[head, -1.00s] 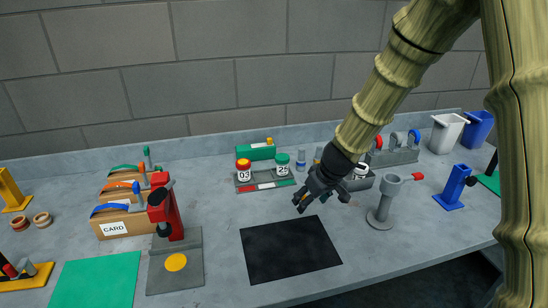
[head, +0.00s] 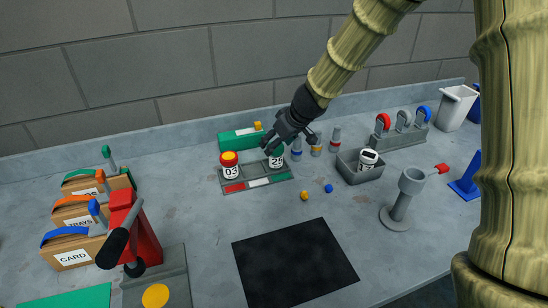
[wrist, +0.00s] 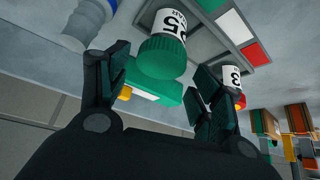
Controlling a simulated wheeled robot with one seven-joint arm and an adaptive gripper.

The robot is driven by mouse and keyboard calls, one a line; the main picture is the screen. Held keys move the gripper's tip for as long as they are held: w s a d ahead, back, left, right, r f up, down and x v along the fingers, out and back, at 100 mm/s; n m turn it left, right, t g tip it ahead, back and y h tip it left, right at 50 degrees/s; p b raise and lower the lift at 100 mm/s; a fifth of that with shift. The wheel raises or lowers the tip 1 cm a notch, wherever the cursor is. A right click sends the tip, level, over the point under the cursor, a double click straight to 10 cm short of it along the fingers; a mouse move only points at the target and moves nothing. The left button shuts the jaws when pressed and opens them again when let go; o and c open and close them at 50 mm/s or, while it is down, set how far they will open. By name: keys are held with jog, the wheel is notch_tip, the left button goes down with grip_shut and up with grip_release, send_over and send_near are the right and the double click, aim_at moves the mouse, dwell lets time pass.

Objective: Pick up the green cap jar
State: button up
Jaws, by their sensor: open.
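The green cap jar (head: 276,161) is white with a dark number on its label and stands upright at the right of a small grey tray (head: 256,183). My gripper (head: 272,146) is right at its cap in the head view and partly covers the cap. In the wrist view, my gripper (wrist: 160,72) is open, with the green cap (wrist: 162,56) showing between its spread fingers. Nothing is held. I cannot tell whether a finger touches the cap.
A green box (head: 238,139) lies behind. Small bottles (head: 316,146) and a grey bin (head: 360,172) with a white jar are to the right. The black mat (head: 292,262) in front is clear.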

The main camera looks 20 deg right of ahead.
jog(key=shift+s+d+f+x, duration=0.1)
jog(key=shift+x, duration=0.8)
jog(key=shift+s+d+f+x, duration=0.1)
jog(key=shift+x, duration=0.8)
jog(key=shift+s+d+f+x, duration=0.1)
jog(key=shift+x, duration=0.85)
jog(key=shift+w+a+f, duration=0.2)
jog(key=shift+w+f, duration=0.1)
jog(key=shift+f, duration=0.1)
jog(key=shift+c, duration=0.4)
jog(key=c, duration=1)
